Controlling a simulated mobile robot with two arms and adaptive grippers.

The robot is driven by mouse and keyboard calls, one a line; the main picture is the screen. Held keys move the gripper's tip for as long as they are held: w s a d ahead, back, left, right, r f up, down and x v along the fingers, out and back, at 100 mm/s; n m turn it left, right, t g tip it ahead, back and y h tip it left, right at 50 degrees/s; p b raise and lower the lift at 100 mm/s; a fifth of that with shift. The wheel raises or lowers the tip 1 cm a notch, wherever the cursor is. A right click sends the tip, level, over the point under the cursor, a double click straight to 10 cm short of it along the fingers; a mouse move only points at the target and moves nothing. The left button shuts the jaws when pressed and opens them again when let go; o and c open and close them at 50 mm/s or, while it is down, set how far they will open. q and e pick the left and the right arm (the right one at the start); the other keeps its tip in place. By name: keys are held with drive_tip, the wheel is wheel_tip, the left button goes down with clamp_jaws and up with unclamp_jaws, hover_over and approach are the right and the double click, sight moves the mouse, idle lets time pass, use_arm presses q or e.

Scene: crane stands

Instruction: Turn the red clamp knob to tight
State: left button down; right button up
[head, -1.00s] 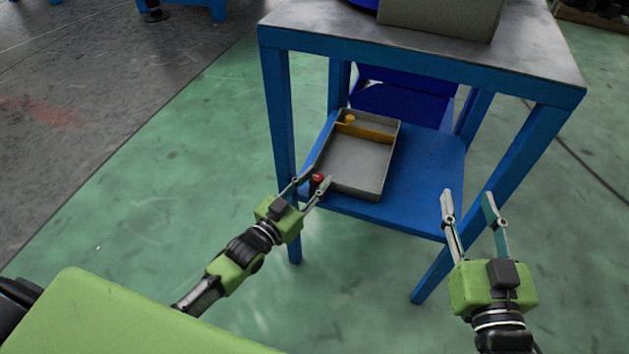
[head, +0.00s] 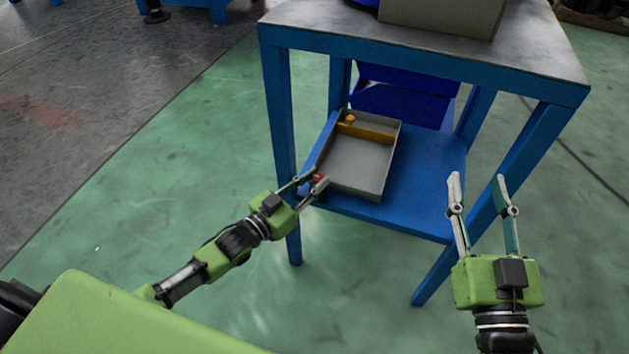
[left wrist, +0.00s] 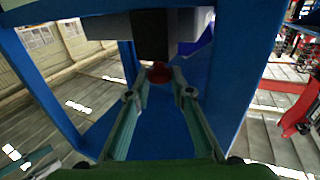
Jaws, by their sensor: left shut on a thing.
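The red clamp knob (head: 319,178) is at the near left corner of the grey tray (head: 354,191), at the lower shelf's left edge. In the left wrist view the red knob (left wrist: 159,73) sits between my fingertips, in front of a dark block. My left gripper (head: 317,177) is shut on the knob, with a finger at each side. The fingers partly hide it in the head view, and I cannot read its turn or any marking. My right gripper (head: 477,179) is open and empty, to the right, in front of the stand.
The blue stand's lower shelf (head: 425,175) carries the grey tray, which has an orange bar (head: 366,132) and a small orange knob (head: 350,118). Blue legs (head: 281,140) frame the shelf. A dark blue bin (head: 400,104) is behind. Green floor is clear at the left.

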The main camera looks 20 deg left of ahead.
use_arm(q)
drive_tip(key=c, duration=2.1)
unclamp_jaws()
drive_tip(key=shift+d+r+n+y, duration=0.1)
drive_tip(key=shift+d+n+y, duration=0.1)
drive_tip(key=shift+n+y, duration=0.15)
use_arm(e)
drive_tip(key=shift+r, duration=0.2)
